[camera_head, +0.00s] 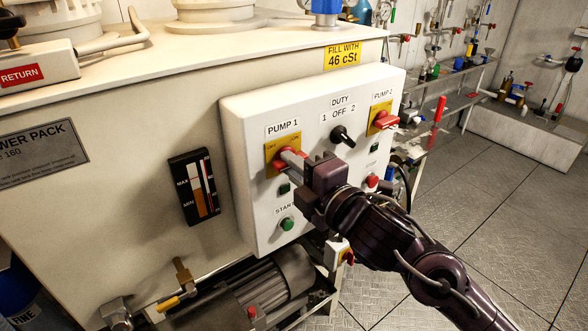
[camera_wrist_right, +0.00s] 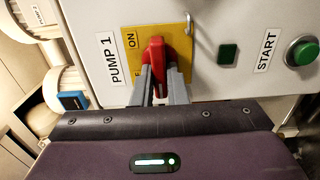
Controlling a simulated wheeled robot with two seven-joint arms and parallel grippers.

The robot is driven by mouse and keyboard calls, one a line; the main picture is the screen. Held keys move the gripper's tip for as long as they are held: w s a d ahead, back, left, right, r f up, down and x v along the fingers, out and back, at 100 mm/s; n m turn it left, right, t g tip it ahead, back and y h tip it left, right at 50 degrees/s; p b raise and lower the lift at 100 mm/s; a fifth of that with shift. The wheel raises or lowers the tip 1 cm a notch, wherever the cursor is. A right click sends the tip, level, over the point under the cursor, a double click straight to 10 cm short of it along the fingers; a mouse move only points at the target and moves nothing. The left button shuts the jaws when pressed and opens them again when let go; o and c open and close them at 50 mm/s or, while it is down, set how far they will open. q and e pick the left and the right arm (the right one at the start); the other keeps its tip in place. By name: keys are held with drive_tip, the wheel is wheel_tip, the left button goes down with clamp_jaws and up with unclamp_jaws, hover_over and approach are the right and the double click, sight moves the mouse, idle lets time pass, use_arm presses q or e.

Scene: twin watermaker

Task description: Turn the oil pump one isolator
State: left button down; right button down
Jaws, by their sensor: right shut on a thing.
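The pump 1 isolator is a red handle (camera_wrist_right: 155,55) on a yellow plate (camera_wrist_right: 178,48), under the PUMP 1 label on the white control panel. In the head view its yellow plate (camera_head: 270,160) shows at the panel's left part. My right gripper (camera_wrist_right: 158,85) is shut on the red handle, one grey finger on each side of it. In the head view the right gripper (camera_head: 294,162) reaches it from the lower right and hides most of the handle. The word ON shows on the plate; the rest of its lettering is partly hidden. My left gripper is not in view.
A black duty switch (camera_head: 342,135) and the red pump 2 isolator (camera_head: 386,120) sit to the right on the panel. A green start button (camera_head: 287,224) is below, and a red button (camera_head: 372,181) is near my wrist. A motor (camera_head: 275,280) lies beneath.

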drive_tip(key=shift+f, duration=0.1)
drive_tip(key=c, duration=1.4)
unclamp_jaws()
drive_tip(key=shift+c, duration=0.2)
drive_tip(key=shift+s, duration=0.1)
drive_tip(key=b+v, duration=0.1)
drive_tip(key=v, duration=0.6)
drive_tip(key=shift+s+d, duration=0.25)
